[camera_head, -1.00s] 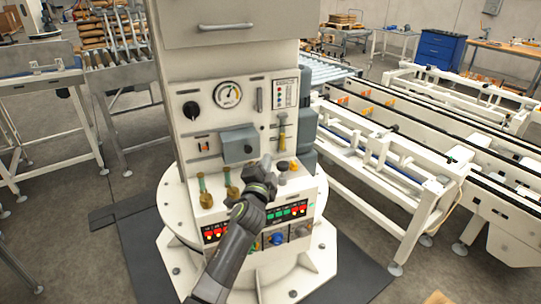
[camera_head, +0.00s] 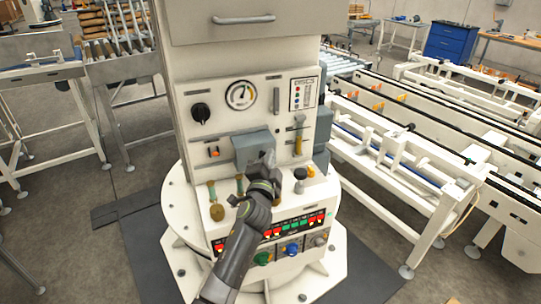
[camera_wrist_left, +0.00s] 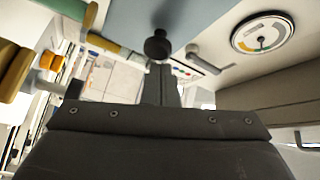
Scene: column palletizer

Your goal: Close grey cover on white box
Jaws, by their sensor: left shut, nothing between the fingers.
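The grey cover (camera_head: 246,147) is on the front panel of the white box (camera_head: 210,80), below the gauge. It stands out from the panel; how far it is open I cannot tell. My left gripper (camera_head: 268,158) is shut and empty, in front of the cover's lower right part, and hides its dark knob in the head view. In the left wrist view the blue-grey cover (camera_wrist_left: 215,12) fills the top, with the dark knob (camera_wrist_left: 157,46) just beyond my left gripper's fingers (camera_wrist_left: 162,82). Contact is not clear. My right gripper is out of view.
A black dial (camera_head: 200,113) and gauge (camera_head: 241,95) are above the cover. Brass-coloured valves (camera_head: 217,211) and a ledge with lit buttons (camera_head: 290,226) are below. A white conveyor frame (camera_head: 400,150) stands to the right. The floor at left is partly clear.

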